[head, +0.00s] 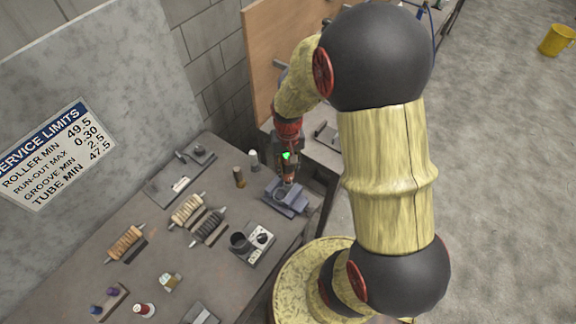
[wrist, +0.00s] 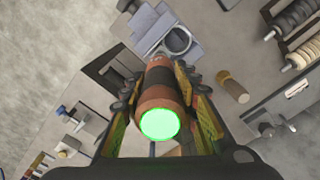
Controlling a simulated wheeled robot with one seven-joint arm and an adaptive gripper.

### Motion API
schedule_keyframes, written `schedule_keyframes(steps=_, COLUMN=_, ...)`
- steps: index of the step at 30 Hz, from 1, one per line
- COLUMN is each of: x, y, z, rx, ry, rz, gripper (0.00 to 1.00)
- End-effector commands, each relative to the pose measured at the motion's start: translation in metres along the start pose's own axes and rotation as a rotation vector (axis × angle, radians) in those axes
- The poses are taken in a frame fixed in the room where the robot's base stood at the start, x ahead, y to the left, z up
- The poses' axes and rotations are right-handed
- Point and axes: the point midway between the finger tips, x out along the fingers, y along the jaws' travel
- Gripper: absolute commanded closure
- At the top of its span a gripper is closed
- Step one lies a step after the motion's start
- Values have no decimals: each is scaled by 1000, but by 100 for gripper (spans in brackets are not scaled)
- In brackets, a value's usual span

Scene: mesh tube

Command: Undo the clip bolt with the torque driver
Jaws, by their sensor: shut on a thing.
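The torque driver (wrist: 160,97) is a copper-brown cylinder with a glowing green end cap, held between the fingers of my gripper (wrist: 157,80). In the head view the green light shows at my gripper (head: 287,158), and the driver (head: 289,173) points down. Below it is a blue-grey fixture (head: 278,203) with a round ring clip (wrist: 178,41), seen just beyond the driver in the wrist view. The clip bolt itself I cannot make out. The driver's tip is hidden by its body, so I cannot tell whether it touches the bolt.
A grey block with a dark cup (head: 240,242), striped rollers (head: 188,211) and small bottles (head: 144,310) share the bench (head: 90,254). A wooden panel (head: 280,50) stands behind. The floor at right is mostly clear.

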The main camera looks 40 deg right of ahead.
Motion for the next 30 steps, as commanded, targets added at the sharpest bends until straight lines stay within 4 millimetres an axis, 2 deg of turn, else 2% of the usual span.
schedule_keyframes(steps=8, x=-2, y=0, z=4, rx=0, ry=-10, rz=1, gripper=100)
schedule_keyframes(steps=30, x=-43, y=0, z=0, rx=0, ry=-1, rz=0, gripper=100)
